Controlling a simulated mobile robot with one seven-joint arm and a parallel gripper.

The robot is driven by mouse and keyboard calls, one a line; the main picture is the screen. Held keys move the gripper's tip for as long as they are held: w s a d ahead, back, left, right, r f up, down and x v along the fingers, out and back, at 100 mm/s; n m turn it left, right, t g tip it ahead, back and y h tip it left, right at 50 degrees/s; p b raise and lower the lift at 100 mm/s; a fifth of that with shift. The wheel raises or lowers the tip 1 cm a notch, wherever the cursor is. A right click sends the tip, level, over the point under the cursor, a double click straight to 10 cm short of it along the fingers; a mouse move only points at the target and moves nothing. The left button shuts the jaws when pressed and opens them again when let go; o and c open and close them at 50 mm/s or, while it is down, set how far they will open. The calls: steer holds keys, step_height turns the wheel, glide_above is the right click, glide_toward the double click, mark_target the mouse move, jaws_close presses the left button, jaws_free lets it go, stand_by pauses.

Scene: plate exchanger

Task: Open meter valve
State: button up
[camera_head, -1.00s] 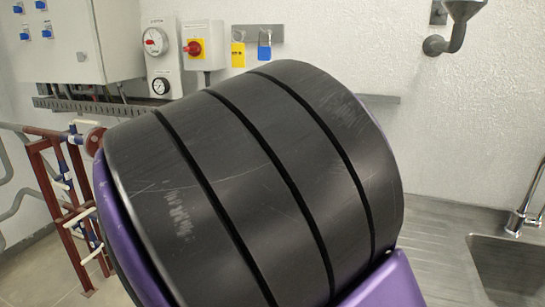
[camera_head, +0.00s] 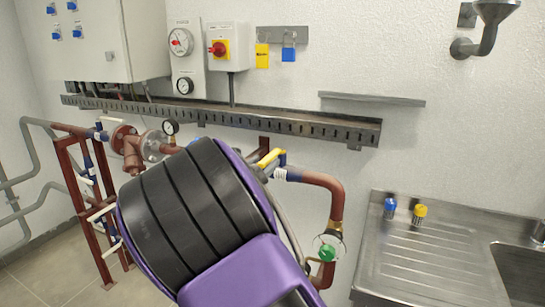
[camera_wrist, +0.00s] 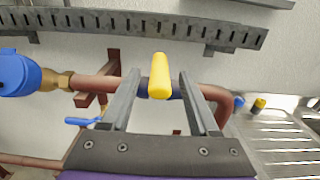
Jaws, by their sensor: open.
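A yellow valve handle (camera_wrist: 160,76) stands out from a copper-coloured pipe (camera_wrist: 218,97) in the wrist view. My gripper (camera_wrist: 160,73) is open, with one finger on each side of the handle and a visible gap on both sides. The handle's depth between the fingers is hard to judge. A blue meter-like body (camera_wrist: 16,73) sits on the pipe to the left, joined by a brass fitting. In the head view the yellow handle (camera_head: 269,158) shows just past my purple and black arm, which hides my fingers and the meter.
A slotted metal tray (camera_head: 230,116) runs along the wall above the pipe. A blue lever (camera_wrist: 82,121) lies left of the fingers. A green round handle (camera_head: 327,252) is on the lower pipe. A steel sink counter (camera_head: 420,250) stands at right, with blue and yellow items.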

mark_target(272, 153)
steer(key=x, duration=0.5)
steer(key=shift+w+d, duration=0.1)
steer(key=shift+w, duration=0.2)
jaws_close()
stand_by(1.1)
